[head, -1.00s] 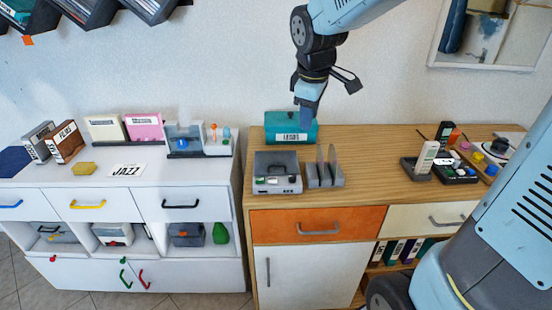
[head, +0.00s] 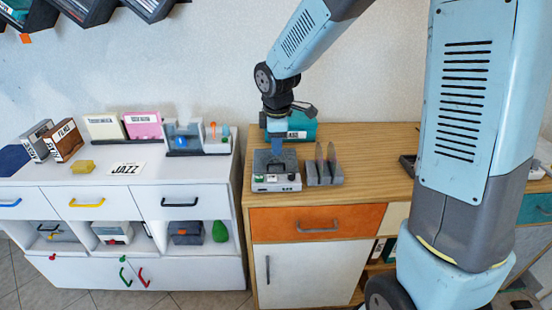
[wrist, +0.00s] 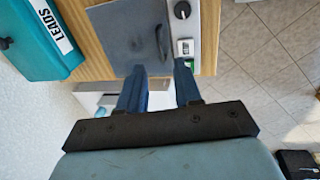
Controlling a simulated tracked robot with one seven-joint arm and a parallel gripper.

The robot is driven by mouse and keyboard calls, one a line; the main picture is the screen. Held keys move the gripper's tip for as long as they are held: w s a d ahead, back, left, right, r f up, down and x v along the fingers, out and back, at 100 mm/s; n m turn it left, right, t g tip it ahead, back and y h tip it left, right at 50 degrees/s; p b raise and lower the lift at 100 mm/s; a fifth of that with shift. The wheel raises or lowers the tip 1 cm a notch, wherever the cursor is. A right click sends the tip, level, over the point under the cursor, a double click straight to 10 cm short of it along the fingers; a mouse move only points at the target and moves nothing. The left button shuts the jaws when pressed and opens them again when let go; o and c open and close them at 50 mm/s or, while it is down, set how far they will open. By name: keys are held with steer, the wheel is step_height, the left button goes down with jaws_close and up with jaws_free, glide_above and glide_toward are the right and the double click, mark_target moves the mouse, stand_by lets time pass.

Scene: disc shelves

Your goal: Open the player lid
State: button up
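The grey player (head: 276,184) sits on the wooden cabinet top with its lid (wrist: 125,30) shut. A dark handle (wrist: 160,42) stands at the lid's edge next to the front strip with a knob (wrist: 182,10) and a green button. My gripper (head: 276,150) is above the player, pointing down. In the wrist view my gripper (wrist: 160,68) has its two blue fingers apart with nothing between them. The handle lies just beyond the fingertips, roughly in line with the gap. I cannot tell whether the fingers touch the player.
A teal box labelled LEADS (wrist: 35,35) stands behind the player, close to my wrist. A grey disc rack (head: 324,172) stands right beside the player. A white cabinet (head: 60,180) is at the left.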

glide_above(276, 171)
step_height(276, 171, down, 7)
steer(key=shift+s+r, duration=0.1)
steer(key=shift+r, duration=0.1)
jaws_close()
stand_by(1.5)
